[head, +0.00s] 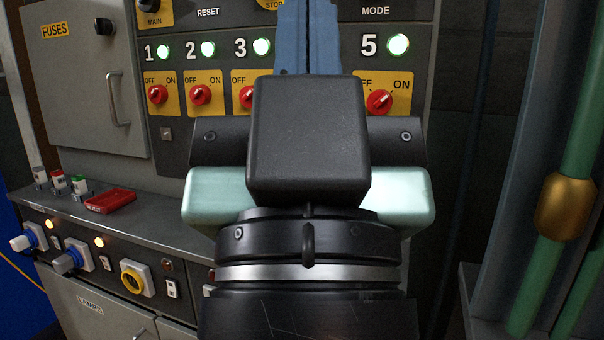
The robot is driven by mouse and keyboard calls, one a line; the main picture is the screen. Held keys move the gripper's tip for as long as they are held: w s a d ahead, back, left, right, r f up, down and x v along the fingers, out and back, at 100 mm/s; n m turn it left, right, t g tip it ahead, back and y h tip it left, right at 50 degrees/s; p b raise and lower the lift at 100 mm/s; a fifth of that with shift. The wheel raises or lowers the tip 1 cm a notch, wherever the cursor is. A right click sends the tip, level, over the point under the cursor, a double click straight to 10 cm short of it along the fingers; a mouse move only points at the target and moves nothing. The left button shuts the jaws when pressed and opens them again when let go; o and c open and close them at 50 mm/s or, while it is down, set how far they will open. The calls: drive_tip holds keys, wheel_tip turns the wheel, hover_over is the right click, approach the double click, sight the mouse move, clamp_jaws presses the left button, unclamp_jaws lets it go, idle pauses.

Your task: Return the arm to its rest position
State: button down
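My gripper (308,35) is in the middle of the head view, raised in front of the control panel. Its blue fingers point up and lie side by side with only a thin dark line between them. They look closed, and no object shows between them. The black wrist block and pale green parts of my arm fill the lower middle. They hide part of the panel, including the place between knobs 3 and 5.
The grey panel (180,130) carries red knobs, among them knob 5 (379,102), and lit green lamps. A fuse box door (85,80) is at left. A ledge (160,222) holds a red item (110,201) and small fuses. Green pipes (585,130) stand at right.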

wheel_tip(320, 180, up, 37)
drive_tip(key=p, duration=3.5)
drive_tip(key=shift+w+a, duration=0.15)
drive_tip(key=shift+a, duration=0.05)
